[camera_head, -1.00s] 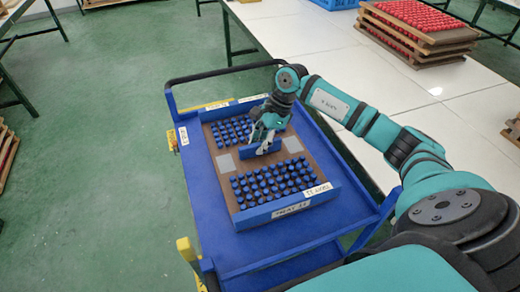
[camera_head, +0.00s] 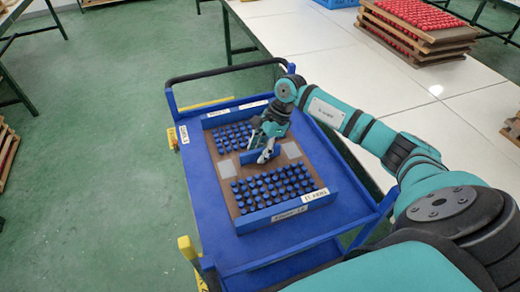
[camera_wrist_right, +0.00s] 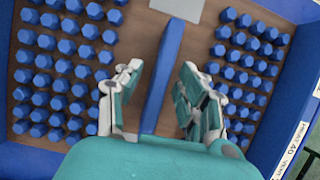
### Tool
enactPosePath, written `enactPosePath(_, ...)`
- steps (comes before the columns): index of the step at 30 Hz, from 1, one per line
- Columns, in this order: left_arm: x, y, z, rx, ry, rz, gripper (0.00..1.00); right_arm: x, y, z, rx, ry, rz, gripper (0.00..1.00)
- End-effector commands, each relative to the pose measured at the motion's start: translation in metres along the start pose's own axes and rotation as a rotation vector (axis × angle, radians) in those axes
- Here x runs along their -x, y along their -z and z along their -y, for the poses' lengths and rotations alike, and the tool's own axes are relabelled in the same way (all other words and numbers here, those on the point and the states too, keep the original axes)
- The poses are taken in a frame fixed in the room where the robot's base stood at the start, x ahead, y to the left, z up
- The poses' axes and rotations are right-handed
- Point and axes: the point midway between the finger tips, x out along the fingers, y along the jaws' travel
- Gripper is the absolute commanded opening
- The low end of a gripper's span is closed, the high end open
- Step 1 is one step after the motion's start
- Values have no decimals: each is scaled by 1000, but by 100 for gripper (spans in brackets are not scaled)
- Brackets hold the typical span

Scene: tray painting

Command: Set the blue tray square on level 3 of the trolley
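The blue tray (camera_head: 325,201) has a brown base, blue walls and rows of blue pieces on both sides of a blue middle bar (camera_head: 250,157). It appears to rest on the top deck of the blue trolley (camera_head: 205,200), its sides roughly parallel to the deck's. A strip of deck shows at its left and front. My right gripper (camera_head: 266,156) is over the tray's middle. In the right wrist view, the right gripper's (camera_wrist_right: 160,100) fingers stand open on either side of the bar (camera_wrist_right: 163,75), with gaps visible. My left gripper is out of view.
The trolley has a black push handle (camera_head: 225,72) at the far end and a yellow part (camera_head: 188,252) at the near left corner. A white table (camera_head: 390,85) stands along its right side, holding stacked trays of red pieces (camera_head: 420,40). Green floor (camera_head: 90,180) is free at left.

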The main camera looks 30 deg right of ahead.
Motion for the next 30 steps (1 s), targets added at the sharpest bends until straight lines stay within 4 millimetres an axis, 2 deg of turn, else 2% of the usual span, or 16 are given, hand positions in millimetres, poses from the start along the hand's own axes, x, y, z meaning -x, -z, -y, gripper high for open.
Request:
enactPosePath(5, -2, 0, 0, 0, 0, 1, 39, 9, 1, 1, 0, 4, -1, 39)
enactPosePath(8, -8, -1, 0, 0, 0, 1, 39, 25, 1, 1, 1, 5, -2, 39)
enactPosePath(15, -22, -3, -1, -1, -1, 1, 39, 77, 1, 1, 1, 6, -1, 39)
enactPosePath(21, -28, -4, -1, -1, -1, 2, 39, 109, 0, 1, 0, 3, 0, 39)
enactPosePath(24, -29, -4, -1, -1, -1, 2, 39, 118, 0, 1, 0, 2, 0, 39)
enactPosePath(30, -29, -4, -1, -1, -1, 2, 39, 122, -1, 0, -1, 0, 0, 39)
